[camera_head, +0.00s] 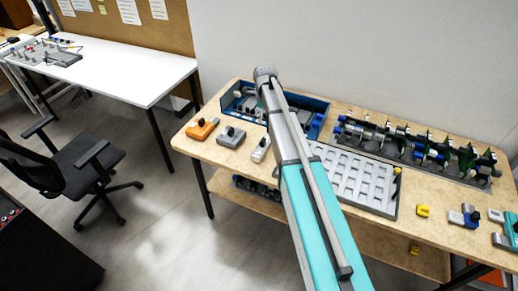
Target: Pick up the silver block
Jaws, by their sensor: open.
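Two blocks on the wooden table (437,207) look grey to silver. One is a grey block (226,138) with a dark knob on top, near the table's left front edge. The other is a paler, silvery block (259,153) just right of it, close to my arm. I cannot tell for sure which is the silver block. My arm crosses the middle of the view, rising from the bottom to a grey joint above the table's back left. My gripper's fingers cannot be made out, and the arm hides part of the table.
An orange block (199,132) sits left of the grey one. Behind are a blue bin (232,100) and a rack of parts (420,152). A pale grid tray (355,182), a small yellow block (423,211) and blue-grey parts (464,218) lie right. A chair (72,165) stands left.

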